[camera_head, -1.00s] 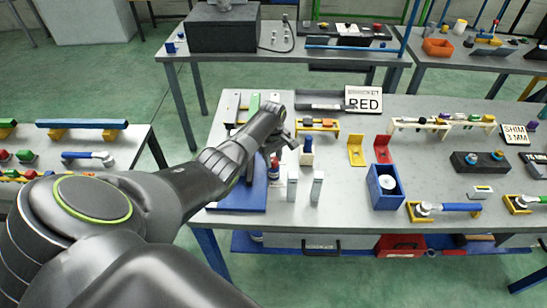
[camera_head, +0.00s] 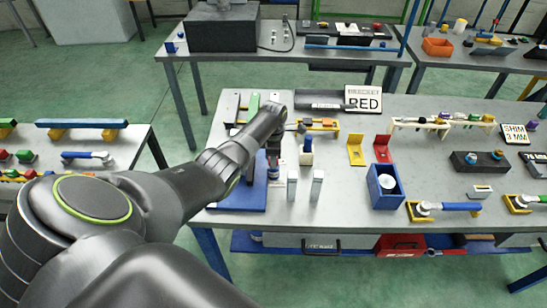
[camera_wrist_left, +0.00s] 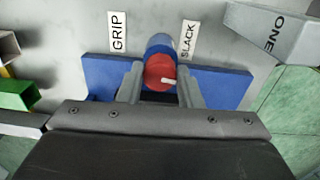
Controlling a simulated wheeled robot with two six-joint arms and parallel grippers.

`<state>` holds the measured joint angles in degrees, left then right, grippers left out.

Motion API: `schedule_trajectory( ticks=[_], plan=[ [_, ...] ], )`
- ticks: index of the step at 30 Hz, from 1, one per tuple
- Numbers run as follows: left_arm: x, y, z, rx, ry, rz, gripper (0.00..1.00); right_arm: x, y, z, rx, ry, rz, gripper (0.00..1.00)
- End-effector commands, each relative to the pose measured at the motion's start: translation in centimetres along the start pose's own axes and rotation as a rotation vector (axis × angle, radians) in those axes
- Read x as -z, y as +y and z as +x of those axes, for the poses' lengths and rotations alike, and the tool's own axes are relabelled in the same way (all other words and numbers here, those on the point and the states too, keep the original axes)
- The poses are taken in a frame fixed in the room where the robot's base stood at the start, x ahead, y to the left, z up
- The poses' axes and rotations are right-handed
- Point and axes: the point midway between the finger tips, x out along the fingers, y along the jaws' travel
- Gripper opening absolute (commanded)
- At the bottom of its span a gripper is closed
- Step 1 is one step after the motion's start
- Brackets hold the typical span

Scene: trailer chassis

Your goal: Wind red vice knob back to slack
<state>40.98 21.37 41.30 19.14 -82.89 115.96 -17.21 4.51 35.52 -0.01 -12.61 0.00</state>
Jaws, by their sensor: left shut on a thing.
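The red vice knob (camera_wrist_left: 158,72) sits on a blue cylinder in the left wrist view, with a short white pointer mark toward the right of its face. My left gripper (camera_wrist_left: 160,88) has a finger on each side of the knob and is shut on it. A GRIP label (camera_wrist_left: 118,32) is at the left and a SLACK label (camera_wrist_left: 188,40) at the right. The blue base plate (camera_wrist_left: 222,88) lies beneath; it also shows in the head view (camera_head: 240,198). There my left gripper (camera_head: 273,165) is over the plate and covers the knob. My right gripper is out of view.
Two upright grey blocks (camera_head: 317,185) and a blue-and-white upright piece (camera_head: 307,152) stand close to the right of my gripper. A sign reading RED (camera_head: 364,99) is behind. A blue box (camera_head: 384,187) stands farther right, with clear tabletop before it.

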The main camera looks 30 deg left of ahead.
Motion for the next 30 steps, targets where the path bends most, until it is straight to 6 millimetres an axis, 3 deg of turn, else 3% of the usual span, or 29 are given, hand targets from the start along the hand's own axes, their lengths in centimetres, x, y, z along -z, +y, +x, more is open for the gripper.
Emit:
schedule_trajectory(
  ticks=[10, 26, 27, 30],
  plan=[
    [0.01, 0.25, -0.25, -0.007, 0.003, -0.129, 0.09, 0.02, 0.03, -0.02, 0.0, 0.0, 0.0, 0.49],
    [0.01, 0.26, -0.26, -0.007, 0.003, -0.149, 0.09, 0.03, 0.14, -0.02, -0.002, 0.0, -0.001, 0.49],
    [0.02, 0.26, -0.26, -0.007, 0.003, -0.149, 0.37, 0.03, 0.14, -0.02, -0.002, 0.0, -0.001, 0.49],
    [0.02, 0.21, -0.21, -0.006, 0.003, -0.148, 0.5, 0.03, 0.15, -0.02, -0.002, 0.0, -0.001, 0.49]
  ],
)
